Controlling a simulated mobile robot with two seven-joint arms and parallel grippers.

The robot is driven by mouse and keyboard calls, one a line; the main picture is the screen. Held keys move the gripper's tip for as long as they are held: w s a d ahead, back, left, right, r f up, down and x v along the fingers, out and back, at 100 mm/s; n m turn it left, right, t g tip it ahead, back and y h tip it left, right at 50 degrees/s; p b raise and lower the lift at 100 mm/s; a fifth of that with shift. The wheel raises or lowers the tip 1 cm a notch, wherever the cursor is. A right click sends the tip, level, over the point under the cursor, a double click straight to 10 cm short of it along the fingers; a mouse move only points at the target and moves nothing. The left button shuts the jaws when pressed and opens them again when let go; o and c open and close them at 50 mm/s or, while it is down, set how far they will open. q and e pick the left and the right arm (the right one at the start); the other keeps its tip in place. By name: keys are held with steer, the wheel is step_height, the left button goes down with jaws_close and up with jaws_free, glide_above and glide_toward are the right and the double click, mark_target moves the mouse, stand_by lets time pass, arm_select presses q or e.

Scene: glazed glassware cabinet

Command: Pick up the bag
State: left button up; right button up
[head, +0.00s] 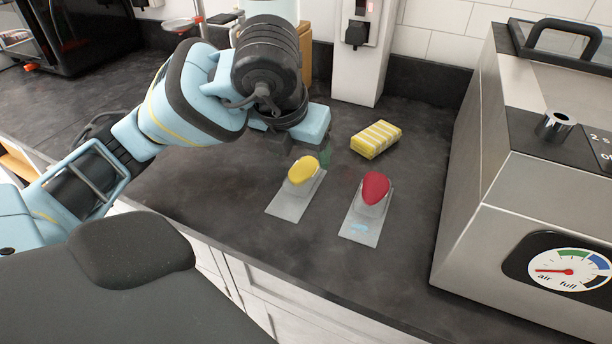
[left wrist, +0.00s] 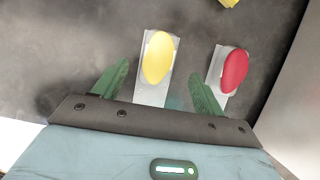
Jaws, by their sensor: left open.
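Whether the fingers touch the counter is unclear. My right gripper is not in view.
A large steel machine (head: 480,190) with a gauge (head: 568,270) stands at the right. A white post (head: 361,70) stands at the back.

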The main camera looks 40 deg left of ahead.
mark_target(304, 170)
arm_select(q)
steer(key=shift+w+f, duration=0.15)
steer(key=shift+f, duration=0.5)
steer(key=shift+b+x, duration=0.3)
steer(key=shift+x, duration=2.1)
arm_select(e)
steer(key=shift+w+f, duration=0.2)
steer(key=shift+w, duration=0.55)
arm_select(q)
steer(key=c, duration=1.2)
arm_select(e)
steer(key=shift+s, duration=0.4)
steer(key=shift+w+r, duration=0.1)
